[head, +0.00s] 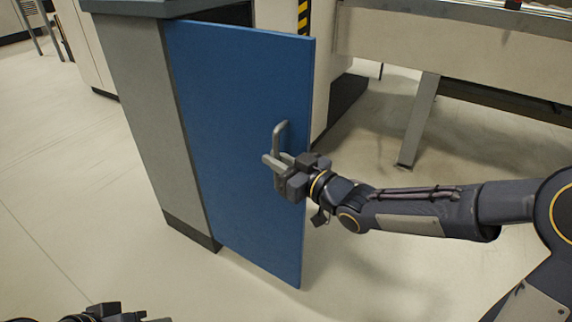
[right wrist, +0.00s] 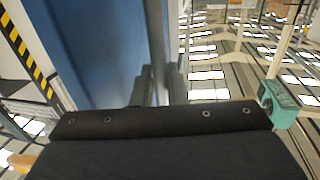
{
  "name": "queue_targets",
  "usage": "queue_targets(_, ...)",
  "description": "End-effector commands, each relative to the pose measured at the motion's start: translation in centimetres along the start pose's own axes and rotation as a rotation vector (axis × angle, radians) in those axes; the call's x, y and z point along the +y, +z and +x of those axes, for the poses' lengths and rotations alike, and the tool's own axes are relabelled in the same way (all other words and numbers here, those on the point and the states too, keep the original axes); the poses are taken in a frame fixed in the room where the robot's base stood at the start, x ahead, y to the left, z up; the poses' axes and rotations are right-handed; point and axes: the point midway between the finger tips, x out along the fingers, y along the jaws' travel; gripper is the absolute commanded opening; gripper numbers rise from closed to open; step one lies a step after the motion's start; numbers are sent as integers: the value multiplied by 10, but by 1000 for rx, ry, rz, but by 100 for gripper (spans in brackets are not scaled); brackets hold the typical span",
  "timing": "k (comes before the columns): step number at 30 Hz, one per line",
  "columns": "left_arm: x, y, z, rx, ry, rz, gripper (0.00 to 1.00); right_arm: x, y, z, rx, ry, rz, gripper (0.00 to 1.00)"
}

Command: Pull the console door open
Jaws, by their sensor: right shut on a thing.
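The blue console door (head: 235,130) stands swung out from the grey console (head: 165,130), with a dark gap showing above its top edge. A grey bar handle (head: 278,137) sits near the door's free edge. My right gripper (head: 275,166) is shut on the handle's lower part. In the right wrist view the handle (right wrist: 157,45) runs upright between the fingers (right wrist: 160,85), beside the blue door face (right wrist: 100,50). My left gripper (head: 115,315) shows only in part at the bottom left edge of the head view, and its fingers are not clear.
A light machine frame with a slanted leg (head: 418,120) stands at the right behind my right arm. A yellow and black striped post (head: 303,16) is behind the door's top. The floor (head: 90,210) to the left and in front of the door is clear.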

Motion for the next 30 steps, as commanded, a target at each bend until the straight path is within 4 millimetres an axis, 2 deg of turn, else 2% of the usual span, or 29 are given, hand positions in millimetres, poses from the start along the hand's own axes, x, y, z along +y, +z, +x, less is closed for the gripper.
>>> queue_targets(15, 0, 0, 1, 0, 0, 0, 36, -4, -4, 6, 9, -7, -2, 0)
queue_targets(16, 0, 0, 1, 0, 0, 0, 36, -4, -4, 6, 9, -7, -2, 16)
queue_targets(17, 0, 0, 1, 0, 0, 0, 36, -4, -4, 6, 9, -7, -2, 18)
queue_targets(26, 0, 0, 0, 0, 0, 0, 36, -2, -2, 2, 4, -3, -1, 18)
queue_targets(30, 3, -3, -6, 0, 0, 0, 36, -1, -4, -14, 3, -1, -1, 18)
